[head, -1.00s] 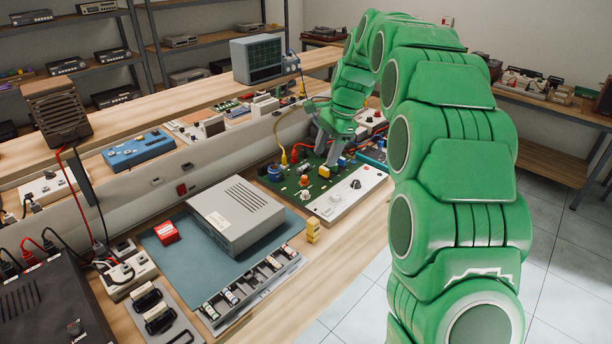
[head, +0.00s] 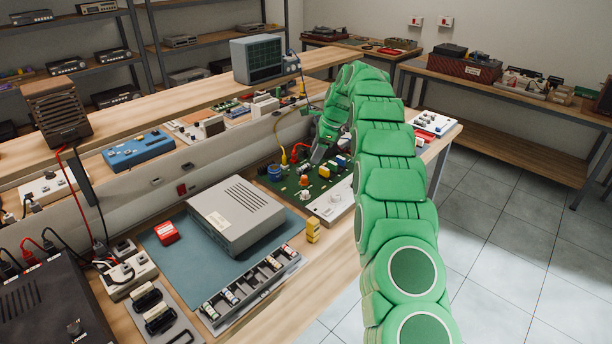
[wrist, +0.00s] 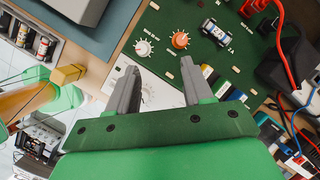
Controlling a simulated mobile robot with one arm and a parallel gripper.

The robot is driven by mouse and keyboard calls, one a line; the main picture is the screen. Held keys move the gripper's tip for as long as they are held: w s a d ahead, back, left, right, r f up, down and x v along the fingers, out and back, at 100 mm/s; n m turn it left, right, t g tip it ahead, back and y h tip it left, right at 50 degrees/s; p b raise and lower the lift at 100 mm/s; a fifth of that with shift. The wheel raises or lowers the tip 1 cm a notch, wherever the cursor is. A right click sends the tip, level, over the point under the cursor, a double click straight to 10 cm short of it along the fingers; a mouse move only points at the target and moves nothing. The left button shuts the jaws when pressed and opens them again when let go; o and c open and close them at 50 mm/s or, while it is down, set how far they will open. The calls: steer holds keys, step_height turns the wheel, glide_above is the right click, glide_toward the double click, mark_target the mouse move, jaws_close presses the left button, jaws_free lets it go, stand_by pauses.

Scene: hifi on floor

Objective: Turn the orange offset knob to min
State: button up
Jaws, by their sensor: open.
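The orange knob (wrist: 180,40) sits on the green circuit board (wrist: 205,12), with white scale marks around it. In the head view the orange knob (head: 304,180) is small, near the front of the board (head: 290,186). A white knob (wrist: 143,47) with its own scale is to its left in the wrist view. My gripper (wrist: 160,66) is open and empty, its two fingers apart over the board's edge. The orange knob lies just beyond the fingertips, nearer the right finger. In the head view my gripper (head: 318,158) is over the board. The knob's pointer setting is too small to tell.
A white panel (head: 334,203) borders the board's front, partly under my fingers in the wrist view. Red cables (wrist: 278,45) rise farther right. A yellow block (wrist: 68,75) stands left.

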steer(key=m, duration=0.2)
glide_toward(305, 177)
steer(key=f, duration=0.1)
steer(key=shift+x, duration=4.05)
steer(key=shift+w+a, duration=0.1)
steer(key=shift+a, duration=0.05)
steer(key=shift+r, duration=0.1)
jaws_close()
steer(key=shift+w+a+r+n, duration=0.1)
steer(key=shift+w+n, duration=0.1)
steer(key=shift+n, duration=0.2)
